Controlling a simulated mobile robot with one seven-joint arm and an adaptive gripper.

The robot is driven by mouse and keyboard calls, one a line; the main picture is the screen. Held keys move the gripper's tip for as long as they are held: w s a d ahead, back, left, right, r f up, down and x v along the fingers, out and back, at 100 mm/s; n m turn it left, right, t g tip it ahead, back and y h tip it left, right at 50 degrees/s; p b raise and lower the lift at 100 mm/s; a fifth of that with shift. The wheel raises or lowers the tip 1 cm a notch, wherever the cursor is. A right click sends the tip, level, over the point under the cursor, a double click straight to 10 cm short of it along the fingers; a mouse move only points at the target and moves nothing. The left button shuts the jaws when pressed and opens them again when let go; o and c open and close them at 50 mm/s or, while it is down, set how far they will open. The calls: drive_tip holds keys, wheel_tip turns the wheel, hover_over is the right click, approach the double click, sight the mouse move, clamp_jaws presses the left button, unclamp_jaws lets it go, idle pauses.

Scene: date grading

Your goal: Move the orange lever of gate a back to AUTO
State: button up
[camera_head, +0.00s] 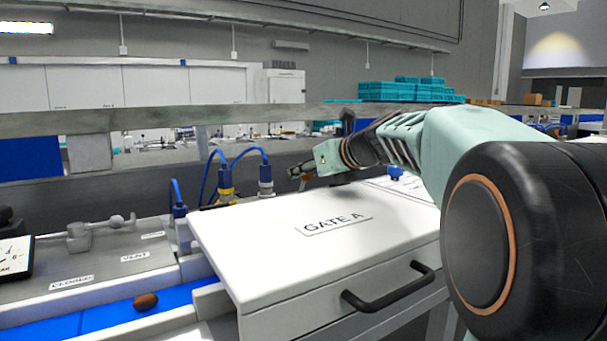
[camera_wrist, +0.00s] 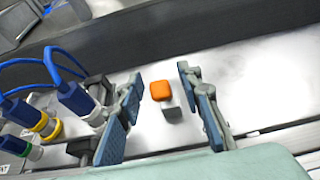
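The orange lever (camera_wrist: 160,91) shows in the wrist view as an orange knob on a short grey stem, rising from a pale surface. My gripper (camera_wrist: 158,92) is open, with one finger on each side of the knob and a gap to both. In the head view my gripper (camera_head: 303,171) is low behind the far edge of the white box marked GATE A (camera_head: 300,245). The lever is hidden there behind the box or my gripper. No AUTO mark can be read in either view.
Blue cables with yellow and grey plugs (camera_wrist: 40,124) stand left of my gripper. In the head view, a blue belt (camera_head: 95,320) carries a brown date (camera_head: 146,301). The box has a black handle (camera_head: 385,293). A panel with CLOSED and VENT labels (camera_head: 135,257) lies left.

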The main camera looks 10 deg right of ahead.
drive_tip(key=shift+s, duration=0.1)
drive_tip(key=shift+c, duration=0.5)
clamp_jaws()
